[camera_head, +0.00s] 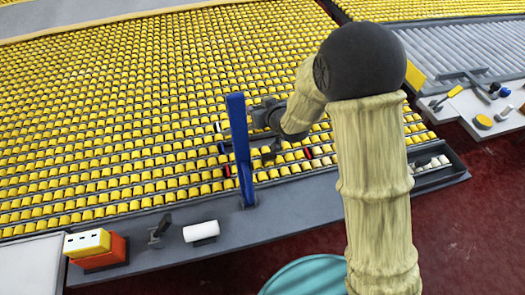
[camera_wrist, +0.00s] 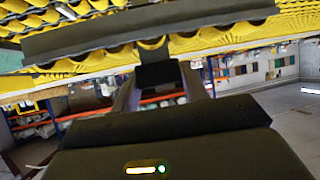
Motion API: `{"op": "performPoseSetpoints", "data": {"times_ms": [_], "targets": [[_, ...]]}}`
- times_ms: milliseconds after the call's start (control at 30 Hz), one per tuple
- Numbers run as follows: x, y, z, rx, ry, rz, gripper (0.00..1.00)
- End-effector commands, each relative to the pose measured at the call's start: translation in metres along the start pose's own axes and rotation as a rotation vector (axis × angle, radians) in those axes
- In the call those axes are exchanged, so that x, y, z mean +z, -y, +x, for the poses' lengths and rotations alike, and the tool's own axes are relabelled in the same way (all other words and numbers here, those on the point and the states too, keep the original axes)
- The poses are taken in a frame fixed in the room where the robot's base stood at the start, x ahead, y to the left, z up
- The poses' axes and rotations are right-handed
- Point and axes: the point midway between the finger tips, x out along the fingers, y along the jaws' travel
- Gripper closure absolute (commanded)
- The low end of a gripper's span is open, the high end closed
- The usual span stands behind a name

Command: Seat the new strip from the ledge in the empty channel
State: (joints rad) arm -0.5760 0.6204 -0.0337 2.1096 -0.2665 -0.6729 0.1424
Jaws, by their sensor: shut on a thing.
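My gripper (camera_head: 268,145) is low over the yellow-scalloped field (camera_head: 110,110), just right of an upright blue bar (camera_head: 238,140). In the wrist view, a long dark strip (camera_wrist: 100,36) with yellow bumps along its lower edge crosses just past my fingers (camera_wrist: 160,74). My gripper is shut, apparently on this strip; the fingers hide the exact contact. Small red and blue ends show near the gripper in the head view. I cannot make out the empty channel, or whether the strip touches the field.
The grey ledge (camera_head: 300,213) runs along the field's front. On it are an orange and yellow box (camera_head: 95,250), a small dark clamp-like tool (camera_head: 158,230) and a white roll (camera_head: 201,231). A dark tray (camera_head: 452,172) sits at right, beside a side table with small tools.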

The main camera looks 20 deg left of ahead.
Motion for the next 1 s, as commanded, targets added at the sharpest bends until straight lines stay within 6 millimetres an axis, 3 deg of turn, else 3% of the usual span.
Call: {"op": "performPoseSetpoints", "data": {"times_ms": [67, 467, 800, 1000], "targets": [[0.008, 0.000, 0.005, 0.000, -0.003, 0.000, 1.00], [0.009, 0.000, 0.005, 0.000, -0.002, 0.000, 1.00], [0.053, 0.001, 0.029, -0.001, 0.001, 0.000, 1.00], [0.058, 0.000, 0.033, 0.000, -0.004, 0.000, 1.00]]}}
